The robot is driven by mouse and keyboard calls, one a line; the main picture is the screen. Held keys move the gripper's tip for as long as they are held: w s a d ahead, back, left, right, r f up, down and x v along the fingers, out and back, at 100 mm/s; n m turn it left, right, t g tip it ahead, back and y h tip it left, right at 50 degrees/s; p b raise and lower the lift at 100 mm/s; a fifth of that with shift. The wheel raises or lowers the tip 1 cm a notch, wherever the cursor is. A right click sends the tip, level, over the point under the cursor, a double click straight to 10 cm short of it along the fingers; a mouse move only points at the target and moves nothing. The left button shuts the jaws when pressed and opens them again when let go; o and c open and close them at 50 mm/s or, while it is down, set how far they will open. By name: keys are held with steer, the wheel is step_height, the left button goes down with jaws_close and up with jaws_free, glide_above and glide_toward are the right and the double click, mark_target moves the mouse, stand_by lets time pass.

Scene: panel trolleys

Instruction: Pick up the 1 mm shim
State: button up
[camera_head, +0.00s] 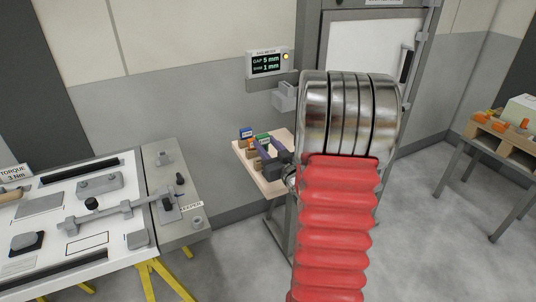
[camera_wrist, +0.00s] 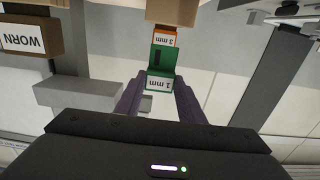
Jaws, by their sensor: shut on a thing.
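The 1 mm shim (camera_wrist: 161,62) is a green plate with a white "1 mm" label, upside down in the wrist view. My gripper (camera_wrist: 160,86) is shut on it, with a dark finger on each side of the label end. An orange 3 mm shim (camera_wrist: 165,39) shows just beyond the green one; I cannot tell whether they touch. In the head view the green shim (camera_head: 263,139) is at the small shelf, near my gripper (camera_head: 262,151). A blue shim (camera_head: 245,133) is to its left. My arm hides part of the shelf.
The small shelf (camera_head: 270,188) is beside a cabinet frame. A gauge display (camera_head: 268,63) reads gap 5 mm, shim 1 mm. A WORN-labelled block (camera_wrist: 25,38) shows in the wrist view. A workbench (camera_head: 55,237) is at left, a wooden-topped table (camera_head: 500,145) at right. Floor between is clear.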

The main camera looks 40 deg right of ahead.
mark_target(266, 134)
steer(key=shift+r, duration=2.1)
